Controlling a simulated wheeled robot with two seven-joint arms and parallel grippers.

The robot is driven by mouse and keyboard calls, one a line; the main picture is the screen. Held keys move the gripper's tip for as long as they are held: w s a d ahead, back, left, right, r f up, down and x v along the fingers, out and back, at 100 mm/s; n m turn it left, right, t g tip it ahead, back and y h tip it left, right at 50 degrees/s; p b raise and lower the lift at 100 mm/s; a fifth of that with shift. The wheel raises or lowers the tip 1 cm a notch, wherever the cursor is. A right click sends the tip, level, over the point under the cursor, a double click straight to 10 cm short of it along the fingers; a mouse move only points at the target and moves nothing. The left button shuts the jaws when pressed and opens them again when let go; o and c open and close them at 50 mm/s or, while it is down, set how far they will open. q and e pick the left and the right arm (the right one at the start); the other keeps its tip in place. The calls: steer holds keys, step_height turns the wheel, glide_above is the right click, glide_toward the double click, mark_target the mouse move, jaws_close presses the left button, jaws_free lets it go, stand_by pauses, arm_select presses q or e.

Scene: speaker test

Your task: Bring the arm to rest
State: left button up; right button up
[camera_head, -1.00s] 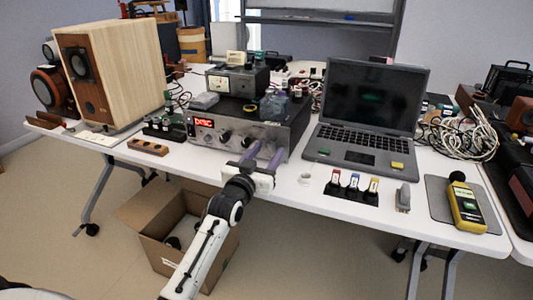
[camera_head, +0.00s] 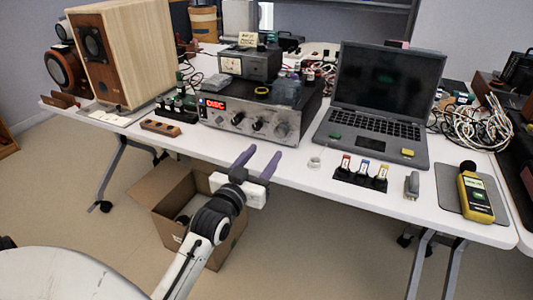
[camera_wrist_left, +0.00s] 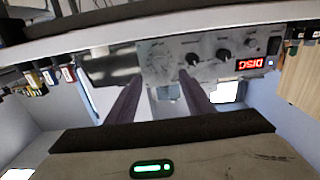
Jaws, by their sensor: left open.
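My left gripper (camera_head: 257,163) is open and empty in the head view, its two purple fingers apart. It is in front of the table's front edge, above the cardboard box on the floor. In the left wrist view the two fingers (camera_wrist_left: 158,95) point toward the front of the silver amplifier (camera_wrist_left: 190,55), with nothing between them. The amplifier, with its red display, also stands on the table in the head view (camera_head: 262,122). My right gripper is in neither view.
The white table (camera_head: 310,178) holds a wooden speaker (camera_head: 130,50), a laptop (camera_head: 385,90), a rack with coloured plugs (camera_head: 362,172) and a yellow meter (camera_head: 474,196). An open cardboard box (camera_head: 165,225) stands on the floor beneath my left arm.

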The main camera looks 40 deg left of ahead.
arm_select(q)
steer(key=s+d+f, duration=0.1)
steer(key=f, duration=0.1)
steer(key=s+d+f+m+g+h+p, duration=0.1)
steer(key=d, duration=0.1)
steer(key=s+d+f+h+p, duration=0.1)
steer(key=d+f, duration=0.1)
steer(key=shift+d+f+m+g, duration=0.2)
steer(key=shift+f+m+g, duration=0.1)
steer(key=shift+g, duration=0.1)
steer(key=s+d+f+m+g+h+p, duration=0.1)
steer(key=s+d+f+g+h+p, duration=0.1)
steer(key=s+d+f, duration=0.5)
steer(key=s+d+f+m+g+h+p, duration=0.2)
steer(key=s+d+f+g, duration=0.3)
steer(key=s+d, duration=0.5)
steer(key=s+f+h+p, duration=0.1)
steer(key=s+f, duration=0.1)
steer(key=s, duration=0.3)
steer(key=shift+d+f, duration=0.25)
steer(key=shift+w, duration=0.15)
